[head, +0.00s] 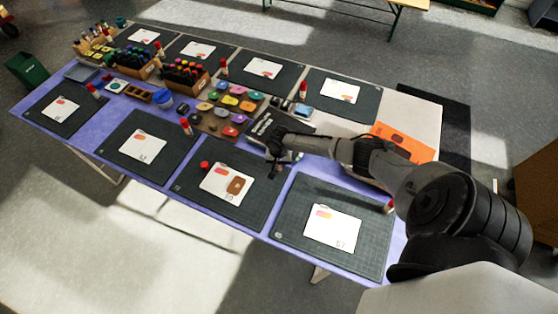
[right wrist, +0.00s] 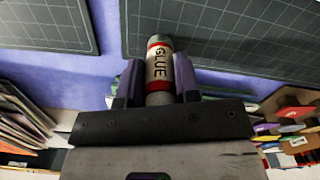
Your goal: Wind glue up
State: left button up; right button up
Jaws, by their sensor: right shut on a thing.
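In the right wrist view a glue stick (right wrist: 160,62) with a cream label reading GLUE and red bands stands between the two fingers of my right gripper (right wrist: 158,82). The fingers are shut on its sides, and its far end shows greyish with no red cap visible. In the head view my right gripper (head: 273,160) is over the table's middle, by the back edge of the front mat (head: 248,205); the held stick is too small to make out there. A small red piece (head: 204,165), perhaps a cap, is on that mat. My left gripper is not in view.
Dark mats with white cards line both sides of the purple table (head: 160,178). Other red-capped glue sticks stand by them, one at the front right (head: 389,207). Wooden marker boxes (head: 187,80), coloured pads and an orange sheet (head: 404,141) fill the middle.

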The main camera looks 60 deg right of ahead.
jog(key=shift+f+m+p, duration=0.1)
jog(key=shift+m+p, duration=0.3)
jog(key=shift+m, duration=0.3)
jog(key=shift+s+m+p, duration=0.1)
jog(key=shift+m+p, duration=0.5)
jog(key=shift+p, duration=0.15)
jog(key=shift+m+p, duration=0.6)
jog(key=shift+m, duration=0.1)
jog(key=shift+m+p, duration=0.35)
jog(key=shift+m, duration=0.25)
jog(key=shift+m+p, duration=0.55)
jog(key=shift+m, duration=0.05)
jog(key=shift+m+p, duration=0.9)
jog(key=shift+m, duration=0.7)
